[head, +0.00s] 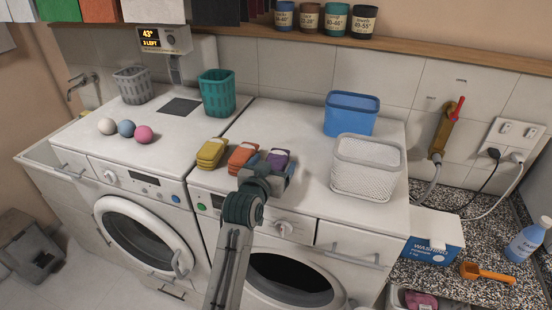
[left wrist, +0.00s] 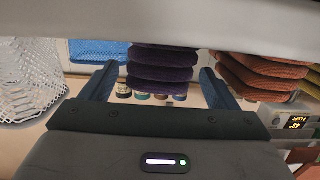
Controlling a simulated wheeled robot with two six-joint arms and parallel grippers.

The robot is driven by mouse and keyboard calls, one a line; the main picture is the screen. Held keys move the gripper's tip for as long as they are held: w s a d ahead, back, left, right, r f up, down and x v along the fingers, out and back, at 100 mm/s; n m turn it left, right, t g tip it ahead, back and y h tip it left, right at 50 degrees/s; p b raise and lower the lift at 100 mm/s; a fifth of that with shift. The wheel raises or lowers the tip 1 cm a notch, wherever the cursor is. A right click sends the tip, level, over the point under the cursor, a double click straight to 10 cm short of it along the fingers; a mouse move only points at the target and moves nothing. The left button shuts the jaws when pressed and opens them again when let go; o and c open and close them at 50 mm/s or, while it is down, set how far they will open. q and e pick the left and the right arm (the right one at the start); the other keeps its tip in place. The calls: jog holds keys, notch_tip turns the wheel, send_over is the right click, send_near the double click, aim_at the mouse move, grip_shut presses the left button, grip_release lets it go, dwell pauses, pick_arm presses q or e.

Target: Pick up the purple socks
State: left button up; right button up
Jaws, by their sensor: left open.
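The purple socks (head: 280,157) are a small folded stack on top of the right-hand washing machine, partly hidden by my left gripper (head: 275,165). In the left wrist view the purple socks (left wrist: 162,66) show as dark stacked folds in the gap between the two fingers of the left gripper (left wrist: 159,74). The fingers are open, with a gap visible on each side of the stack. I see no finger pressing on the socks. My right gripper is in neither view.
Orange socks (head: 243,155) lie close to the left of the purple ones, and yellow socks (head: 212,152) lie further left. A white mesh basket (head: 367,170) and a blue bin (head: 351,114) stand to the right. A teal basket (head: 217,94) stands behind.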

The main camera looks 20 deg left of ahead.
aim_at(274, 163)
pick_arm(q)
jog(key=shift+w+f, duration=0.2)
jog(key=shift+w, duration=0.2)
jog(key=c, duration=1.1)
jog(key=shift+c, duration=0.2)
jog(key=shift+r, duration=0.15)
jog(key=shift+r+b, duration=0.3)
jog(key=shift+r, duration=0.05)
notch_tip(274, 163, up, 8)
jog(key=b, duration=0.3)
jog(key=shift+r, duration=0.6)
